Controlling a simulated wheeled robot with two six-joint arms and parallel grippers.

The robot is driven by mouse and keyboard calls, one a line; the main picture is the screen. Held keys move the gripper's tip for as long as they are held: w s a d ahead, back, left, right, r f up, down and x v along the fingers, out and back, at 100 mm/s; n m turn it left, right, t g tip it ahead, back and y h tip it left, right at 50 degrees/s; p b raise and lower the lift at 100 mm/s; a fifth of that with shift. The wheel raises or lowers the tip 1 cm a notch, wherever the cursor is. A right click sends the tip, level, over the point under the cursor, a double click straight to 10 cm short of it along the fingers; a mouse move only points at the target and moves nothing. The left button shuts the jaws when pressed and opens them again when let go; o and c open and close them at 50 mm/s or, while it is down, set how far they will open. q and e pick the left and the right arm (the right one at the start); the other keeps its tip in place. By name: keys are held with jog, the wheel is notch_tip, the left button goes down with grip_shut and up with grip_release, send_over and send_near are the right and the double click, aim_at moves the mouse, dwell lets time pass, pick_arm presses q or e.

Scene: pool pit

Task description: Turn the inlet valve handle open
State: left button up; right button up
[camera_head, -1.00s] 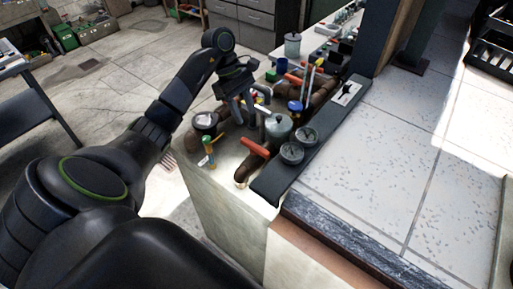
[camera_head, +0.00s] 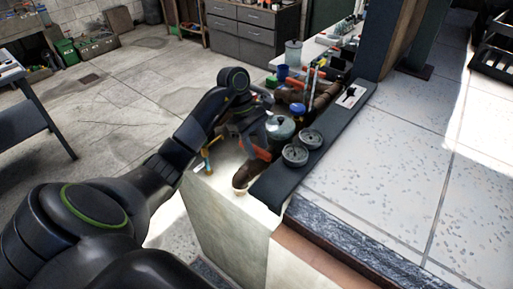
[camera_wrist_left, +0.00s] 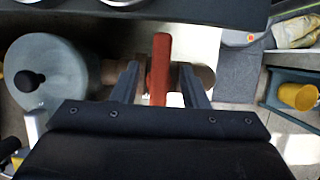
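A red valve handle (camera_head: 259,153) sits on a brown pipe (camera_head: 243,176) at the near end of the bench, partly hidden by my arm. Another red handle (camera_head: 293,80) is farther back; no label shows which is the inlet. My left gripper (camera_head: 250,143) is over the near handle. In the left wrist view, the near red handle (camera_wrist_left: 160,68) stands upright between the two fingers of my left gripper (camera_wrist_left: 158,80). The fingers are open, with a gap visible on both sides of the handle. My right gripper is out of view.
A grey-green tank (camera_head: 280,128) stands right beside the handle, and it also shows in the left wrist view (camera_wrist_left: 60,68). Two round gauges (camera_head: 296,156) lie on the dark ledge (camera_head: 272,187). Several tools crowd the bench behind. Open floor (camera_head: 110,110) lies left.

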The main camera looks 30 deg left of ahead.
pick_arm(q)
jog(key=shift+c, duration=0.3)
grip_shut()
